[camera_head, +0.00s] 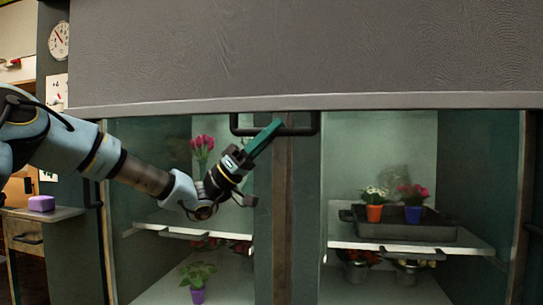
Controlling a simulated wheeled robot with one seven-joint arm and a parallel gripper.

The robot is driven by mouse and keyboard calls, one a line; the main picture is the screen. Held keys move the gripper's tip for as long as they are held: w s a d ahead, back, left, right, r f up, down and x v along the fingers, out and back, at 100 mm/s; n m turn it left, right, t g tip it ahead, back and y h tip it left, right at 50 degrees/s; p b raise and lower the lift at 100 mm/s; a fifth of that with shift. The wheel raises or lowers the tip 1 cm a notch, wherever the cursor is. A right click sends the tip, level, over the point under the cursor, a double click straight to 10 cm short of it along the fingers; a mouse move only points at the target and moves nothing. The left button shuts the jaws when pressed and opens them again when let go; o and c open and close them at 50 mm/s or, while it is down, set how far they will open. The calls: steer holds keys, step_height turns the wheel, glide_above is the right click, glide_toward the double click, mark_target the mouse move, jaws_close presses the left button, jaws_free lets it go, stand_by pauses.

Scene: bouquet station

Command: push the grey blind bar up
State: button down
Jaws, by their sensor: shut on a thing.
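The grey blind bar (420,101) is the light strip along the bottom edge of a wide dark grey blind (300,50). It runs level across the upper part of the head view. A black U-shaped handle (302,131) hangs below the bar near the middle. My gripper (277,125) reaches up from the lower left, its teal fingers tilted up and right. The fingers are shut on the handle at its lower rail, just below the bar. They hide a part of the handle.
Below the blind is a cabinet with a brown middle post (281,220). Its shelves hold a dark tray (455,234), an orange pot (374,213), a blue pot (412,214) and a purple pot (197,295). A purple box (41,203) sits on a side ledge at left.

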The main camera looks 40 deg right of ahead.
step_height(320, 180, up, 42)
steer(key=p, duration=1.9)
steer(key=shift+p, duration=0.4)
steer(key=shift+r, duration=0.15)
steer(key=c, duration=1.1)
jaws_free()
steer(key=shift+c, duration=0.2)
steer(key=o, duration=0.4)
steer(key=shift+f, duration=0.2)
steer(key=b+v, duration=0.4)
steer(key=v, duration=0.6)
steer(key=shift+w+a+f, duration=0.2)
steer(key=shift+f, duration=0.1)
steer(key=shift+s, duration=0.1)
